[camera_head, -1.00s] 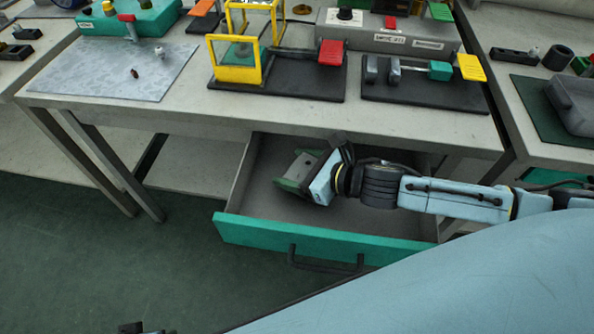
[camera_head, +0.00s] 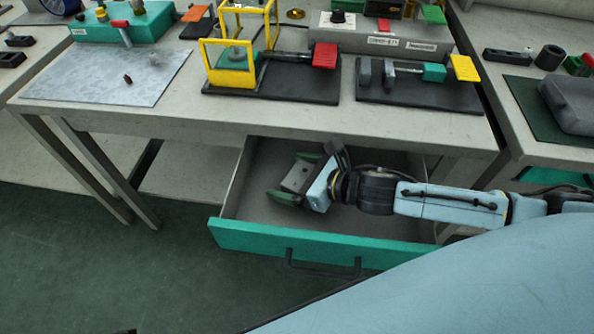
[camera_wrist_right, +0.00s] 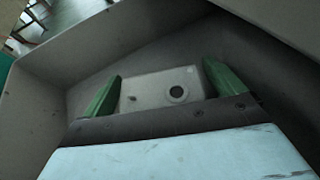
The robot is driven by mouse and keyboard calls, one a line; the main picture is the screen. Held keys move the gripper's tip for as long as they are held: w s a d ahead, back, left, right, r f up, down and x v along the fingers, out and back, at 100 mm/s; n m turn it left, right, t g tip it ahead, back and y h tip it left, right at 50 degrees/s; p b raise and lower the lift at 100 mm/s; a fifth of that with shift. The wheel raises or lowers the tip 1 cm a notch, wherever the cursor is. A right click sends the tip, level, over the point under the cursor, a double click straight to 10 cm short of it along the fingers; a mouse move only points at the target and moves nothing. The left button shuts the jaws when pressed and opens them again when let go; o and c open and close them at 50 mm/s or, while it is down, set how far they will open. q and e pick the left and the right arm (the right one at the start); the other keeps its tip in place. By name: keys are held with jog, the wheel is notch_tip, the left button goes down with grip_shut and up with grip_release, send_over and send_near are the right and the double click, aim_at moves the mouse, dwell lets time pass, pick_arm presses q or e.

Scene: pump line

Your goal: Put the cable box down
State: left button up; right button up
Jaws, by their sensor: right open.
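The cable box (camera_wrist_right: 146,92) is a small light-grey box with a dark round hole in its face. It lies low inside the open drawer, apparently on the floor, though its underside is hidden. In the head view the box (camera_head: 297,177) shows as a pale patch between the fingers. My right gripper (camera_head: 286,178) reaches into the drawer with its green fingers spread, one on each side of the box. In the wrist view the right gripper (camera_wrist_right: 161,76) shows a gap beside the left finger; contact on the right is unclear. My left gripper is not in view.
The drawer (camera_head: 300,243) has a green front with a dark handle and is pulled out under the workbench (camera_head: 180,112). Its floor is bare around the gripper. Above, the bench holds a yellow-framed fixture (camera_head: 229,68), a dark clamp plate (camera_head: 420,98) and a pale mat (camera_head: 105,72).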

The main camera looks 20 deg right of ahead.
jog(key=shift+r, duration=0.2)
jog(key=p+v, duration=0.2)
jog(key=v, duration=0.9)
jog(key=shift+s+d+p, duration=0.25)
jog(key=shift+p, duration=0.05)
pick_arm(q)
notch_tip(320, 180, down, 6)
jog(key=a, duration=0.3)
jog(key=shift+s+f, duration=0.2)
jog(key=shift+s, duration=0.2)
pick_arm(e)
jog(key=shift+s, duration=0.15)
jog(key=shift+d, duration=0.1)
jog(key=shift+r, duration=0.15)
